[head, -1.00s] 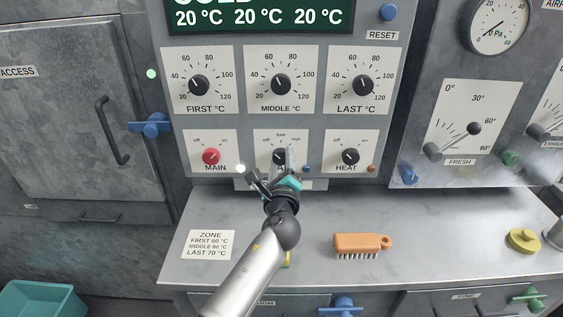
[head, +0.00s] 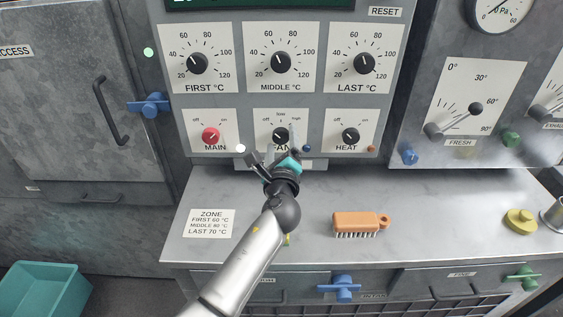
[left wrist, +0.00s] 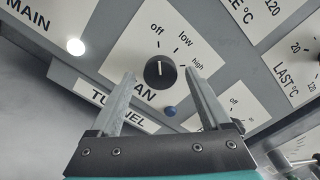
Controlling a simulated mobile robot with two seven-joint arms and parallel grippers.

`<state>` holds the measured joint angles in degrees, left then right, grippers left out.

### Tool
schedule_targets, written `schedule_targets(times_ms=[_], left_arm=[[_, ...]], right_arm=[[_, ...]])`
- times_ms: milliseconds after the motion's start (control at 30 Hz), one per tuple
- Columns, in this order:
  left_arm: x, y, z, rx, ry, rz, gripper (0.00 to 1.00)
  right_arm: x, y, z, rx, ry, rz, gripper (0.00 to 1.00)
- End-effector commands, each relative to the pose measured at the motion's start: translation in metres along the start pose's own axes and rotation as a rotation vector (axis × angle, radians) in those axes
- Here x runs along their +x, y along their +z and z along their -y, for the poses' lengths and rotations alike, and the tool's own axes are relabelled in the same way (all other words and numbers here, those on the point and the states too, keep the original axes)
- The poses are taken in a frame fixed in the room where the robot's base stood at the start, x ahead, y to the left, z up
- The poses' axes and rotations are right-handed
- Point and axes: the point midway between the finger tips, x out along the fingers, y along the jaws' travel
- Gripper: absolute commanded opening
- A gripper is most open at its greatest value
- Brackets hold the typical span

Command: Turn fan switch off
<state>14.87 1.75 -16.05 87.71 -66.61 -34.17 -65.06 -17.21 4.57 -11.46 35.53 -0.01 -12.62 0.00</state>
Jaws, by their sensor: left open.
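The black fan knob (head: 281,136) is on the panel under the middle dial, with off, low and high marks. In the left wrist view, the knob (left wrist: 160,71) shows a white pointer that appears to point at the off mark. My left gripper (head: 272,152) is open, reaching up to the panel just below the knob. In the left wrist view its fingers stand apart, one on each side of the knob, and do not visibly grip it. The gripper partly covers the FAN label. My right gripper is not in view.
The red main knob (head: 211,135) and the heat knob (head: 351,136) flank the fan knob closely. A small blue button (left wrist: 170,111) is near the fan knob. An orange brush (head: 360,223) lies on the grey counter (head: 430,225) below.

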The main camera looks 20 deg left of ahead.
Motion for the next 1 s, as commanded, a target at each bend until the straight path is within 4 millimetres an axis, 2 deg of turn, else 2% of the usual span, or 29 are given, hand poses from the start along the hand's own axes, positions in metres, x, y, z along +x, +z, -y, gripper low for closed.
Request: schedule_targets(times_ms=[600,800,1000], left_arm=[[-0.113,-0.001,0.000,-0.003,0.001,-0.004,0.81],[-0.136,0.000,0.000,-0.001,0.000,-0.001,0.81],[-0.144,0.000,0.001,-0.002,0.000,-0.001,0.81]], right_arm=[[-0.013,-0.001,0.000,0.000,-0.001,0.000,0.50],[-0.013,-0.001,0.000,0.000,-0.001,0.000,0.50],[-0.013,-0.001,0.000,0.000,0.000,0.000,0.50]])
